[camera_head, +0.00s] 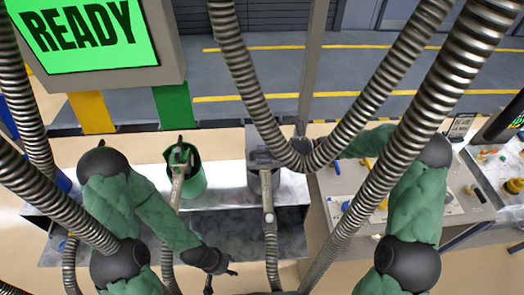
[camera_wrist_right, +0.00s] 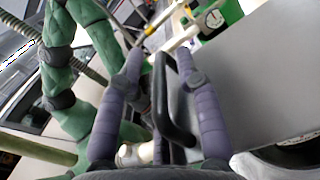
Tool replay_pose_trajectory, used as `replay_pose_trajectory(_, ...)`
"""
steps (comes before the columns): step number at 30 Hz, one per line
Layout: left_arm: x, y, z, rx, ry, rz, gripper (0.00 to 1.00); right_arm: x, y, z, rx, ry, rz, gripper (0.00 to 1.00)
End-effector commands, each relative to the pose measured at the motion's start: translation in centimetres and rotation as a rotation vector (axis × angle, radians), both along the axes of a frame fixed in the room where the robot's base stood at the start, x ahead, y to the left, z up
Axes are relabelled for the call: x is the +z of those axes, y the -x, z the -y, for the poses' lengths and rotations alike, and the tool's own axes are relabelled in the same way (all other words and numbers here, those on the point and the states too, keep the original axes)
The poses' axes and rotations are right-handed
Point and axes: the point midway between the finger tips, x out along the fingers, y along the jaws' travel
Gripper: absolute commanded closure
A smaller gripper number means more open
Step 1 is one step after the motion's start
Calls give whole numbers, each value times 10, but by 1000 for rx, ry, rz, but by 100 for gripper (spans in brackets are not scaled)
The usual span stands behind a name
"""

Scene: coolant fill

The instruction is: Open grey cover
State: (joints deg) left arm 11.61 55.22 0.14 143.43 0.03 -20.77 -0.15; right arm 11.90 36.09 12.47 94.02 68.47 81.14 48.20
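The grey cover (camera_head: 263,158) sits at the top of a grey filler, right of the green one. It looks closed, with a pale nozzle and hose in front of it. My right gripper (camera_head: 302,145) is just right of the cover, partly hidden by a hanging hose. In the right wrist view, my right gripper's purple fingers (camera_wrist_right: 163,62) are apart, with a black bent handle (camera_wrist_right: 172,100) between them. I cannot tell whether they touch it. My left gripper (camera_head: 222,280) is low, below the green filler, with its fingers apart and empty.
Thick ribbed hoses (camera_head: 250,85) hang across the workspace. A control panel (camera_head: 350,185) is on the right, and a READY screen (camera_head: 85,32) upper left.

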Motion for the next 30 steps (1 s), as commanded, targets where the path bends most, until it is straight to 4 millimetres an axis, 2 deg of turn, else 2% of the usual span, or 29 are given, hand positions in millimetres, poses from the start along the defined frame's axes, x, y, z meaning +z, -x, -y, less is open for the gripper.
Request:
replay_pose_trajectory(6, 0, 0, 0, 0, 0, 0, 60, 0, 0, -13, 0, 0, -1, 65)
replay_pose_trajectory(14, 0, 0, 0, 0, 0, 0, 60, 0, 0, -13, -1, 0, -1, 65)
replay_pose_trajectory(15, 0, 0, 0, 0, 0, 0, 60, 0, 0, -13, -1, 0, -1, 76)
replay_pose_trajectory(18, 0, 0, 0, 0, 0, 0, 60, 0, 0, -13, -1, 0, -1, 100)
replay_pose_trajectory(30, 7, 0, 0, 0, 0, 0, 60, 4, -1, -13, -1, 1, -18, 100)
